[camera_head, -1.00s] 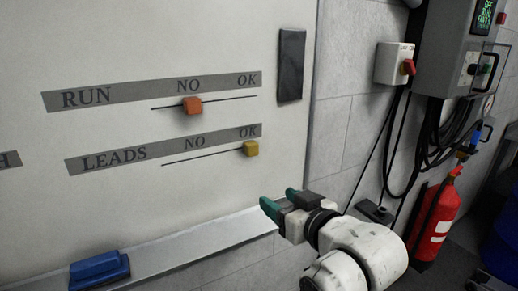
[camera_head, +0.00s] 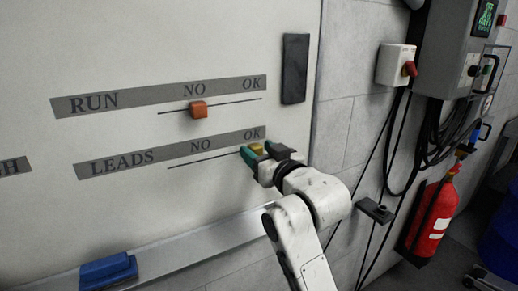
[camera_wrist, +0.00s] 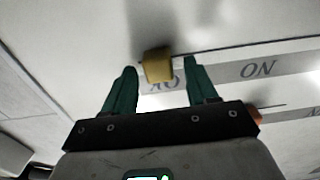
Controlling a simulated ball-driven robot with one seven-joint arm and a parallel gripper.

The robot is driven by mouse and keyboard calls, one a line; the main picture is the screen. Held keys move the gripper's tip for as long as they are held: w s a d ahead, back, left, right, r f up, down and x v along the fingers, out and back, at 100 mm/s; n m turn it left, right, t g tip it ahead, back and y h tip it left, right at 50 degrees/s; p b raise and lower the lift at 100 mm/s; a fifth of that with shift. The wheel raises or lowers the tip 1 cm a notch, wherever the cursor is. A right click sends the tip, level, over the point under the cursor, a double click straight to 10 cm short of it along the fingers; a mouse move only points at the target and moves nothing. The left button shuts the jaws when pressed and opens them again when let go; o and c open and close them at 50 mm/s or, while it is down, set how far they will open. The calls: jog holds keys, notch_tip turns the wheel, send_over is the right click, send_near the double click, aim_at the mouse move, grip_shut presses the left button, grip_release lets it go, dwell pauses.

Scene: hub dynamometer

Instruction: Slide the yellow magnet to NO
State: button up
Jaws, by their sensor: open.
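The yellow magnet (camera_head: 257,148) sits at the right end of the slot line in the LEADS row (camera_head: 170,153), under the OK label. My gripper (camera_head: 256,153) is at the magnet, with its green fingers on either side of it in the head view. In the wrist view the magnet (camera_wrist: 158,66) lies between and a little beyond the open fingertips (camera_wrist: 158,72), with gaps on both sides. The NO label (camera_wrist: 260,69) is to the right in the wrist view. In the head view the fingers partly hide the magnet.
An orange magnet (camera_head: 198,110) sits under NO on the RUN row above. A black strip (camera_head: 295,68) is on the board at upper right. A ledge with a blue eraser-like block (camera_head: 108,270) runs below. The LEADS slot left of the yellow magnet is clear.

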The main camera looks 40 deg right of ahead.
jog(key=shift+w, duration=0.25)
jog(key=shift+c, duration=0.4)
grip_shut()
